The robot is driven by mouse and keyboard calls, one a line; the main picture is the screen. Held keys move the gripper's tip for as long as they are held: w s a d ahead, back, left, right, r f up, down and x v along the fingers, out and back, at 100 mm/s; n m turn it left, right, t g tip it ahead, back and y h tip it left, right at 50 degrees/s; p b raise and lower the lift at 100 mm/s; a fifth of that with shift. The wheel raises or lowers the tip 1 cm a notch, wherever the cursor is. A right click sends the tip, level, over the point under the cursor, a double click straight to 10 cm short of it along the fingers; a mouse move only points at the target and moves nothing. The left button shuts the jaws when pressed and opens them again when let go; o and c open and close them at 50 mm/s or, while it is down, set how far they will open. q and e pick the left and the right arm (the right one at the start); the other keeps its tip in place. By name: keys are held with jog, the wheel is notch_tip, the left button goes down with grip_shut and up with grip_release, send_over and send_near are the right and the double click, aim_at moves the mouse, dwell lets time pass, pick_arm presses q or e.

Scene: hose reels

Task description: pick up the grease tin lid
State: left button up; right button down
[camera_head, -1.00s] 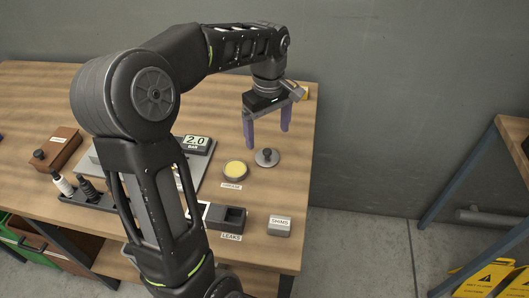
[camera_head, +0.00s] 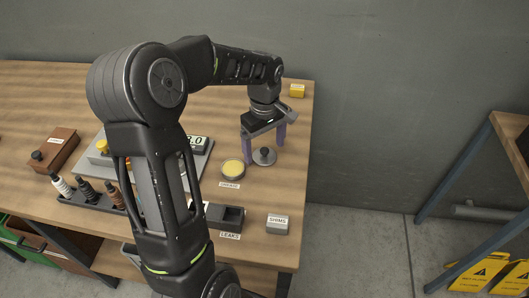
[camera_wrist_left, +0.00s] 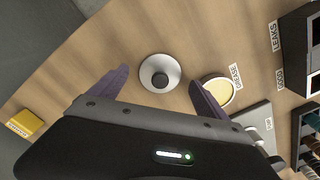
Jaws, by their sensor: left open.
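The grease tin lid (camera_head: 265,157) is a grey disc with a dark knob, lying flat on the table right of the open grease tin (camera_head: 232,169), which shows yellow grease. My left gripper (camera_head: 264,154) is open, its two purple fingers pointing down above and around the lid's far side. In the left wrist view the lid (camera_wrist_left: 160,74) lies just ahead of and between the open fingertips, with nothing held. The tin (camera_wrist_left: 218,91) is beside the right finger there. My right gripper is not in view.
A grey shims box (camera_head: 277,224) and a dark leaks tray (camera_head: 225,217) stand nearer the front edge. A yellow block (camera_head: 297,91) is at the back right corner. A bottle rack (camera_head: 75,199) is at left. Table right of the lid is clear.

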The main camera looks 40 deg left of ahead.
pick_arm(q)
jog(key=shift+f, duration=0.65)
jog(key=shift+c, duration=0.2)
jog(key=c, duration=1.4)
